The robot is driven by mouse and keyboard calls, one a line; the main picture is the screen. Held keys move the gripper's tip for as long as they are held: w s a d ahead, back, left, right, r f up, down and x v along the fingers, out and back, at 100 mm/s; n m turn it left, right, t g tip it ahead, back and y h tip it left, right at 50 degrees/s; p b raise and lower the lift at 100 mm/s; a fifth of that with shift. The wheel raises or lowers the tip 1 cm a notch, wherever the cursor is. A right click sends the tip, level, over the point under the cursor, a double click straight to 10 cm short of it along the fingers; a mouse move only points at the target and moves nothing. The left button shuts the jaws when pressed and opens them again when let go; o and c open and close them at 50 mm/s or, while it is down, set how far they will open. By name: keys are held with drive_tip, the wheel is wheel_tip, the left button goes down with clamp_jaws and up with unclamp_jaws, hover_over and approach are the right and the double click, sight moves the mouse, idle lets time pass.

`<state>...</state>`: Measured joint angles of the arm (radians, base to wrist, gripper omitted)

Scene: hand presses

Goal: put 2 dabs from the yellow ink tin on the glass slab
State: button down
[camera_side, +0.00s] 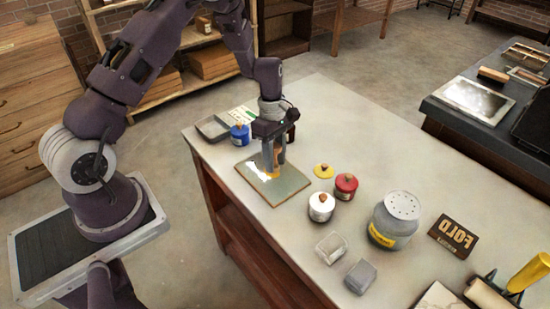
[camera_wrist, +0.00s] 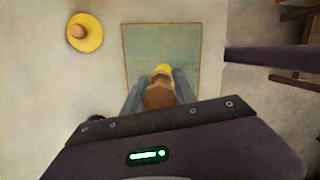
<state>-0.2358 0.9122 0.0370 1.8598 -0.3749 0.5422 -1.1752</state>
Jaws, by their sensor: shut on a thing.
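My gripper (camera_side: 273,166) is over the glass slab (camera_side: 290,188), its fingers shut on a brown, wooden-looking handle (camera_wrist: 160,95). Something yellow (camera_wrist: 163,69) shows just beyond the handle, low over the slab (camera_wrist: 190,45). I cannot tell whether it is the tool's end or ink on the glass, nor whether the tool touches the slab. A flat yellow lid with a brown knob (camera_side: 323,171) lies on the table right of the slab, and shows at upper left in the wrist view (camera_wrist: 85,32). I cannot make out an open yellow tin.
A blue tin (camera_side: 240,136) and grey tray (camera_side: 213,128) stand behind the slab. A red tin (camera_side: 346,187), white tin (camera_side: 321,207) and large grey jar (camera_side: 396,222) stand to the right.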

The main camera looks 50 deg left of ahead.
sight(276, 149)
drive_tip(key=shift+f, duration=0.1)
idle(0.4)
drive_tip(key=shift+s+d+v, duration=0.1)
drive_tip(key=shift+d+v, duration=0.1)
drive_tip(key=shift+v, duration=0.95)
drive_tip(key=shift+s+d+v, duration=0.1)
drive_tip(key=shift+d+v, duration=0.15)
drive_tip(key=shift+v, duration=0.9)
drive_tip(key=shift+s+d+v, duration=0.1)
drive_tip(key=shift+d+v, duration=0.1)
drive_tip(key=shift+v, duration=0.95)
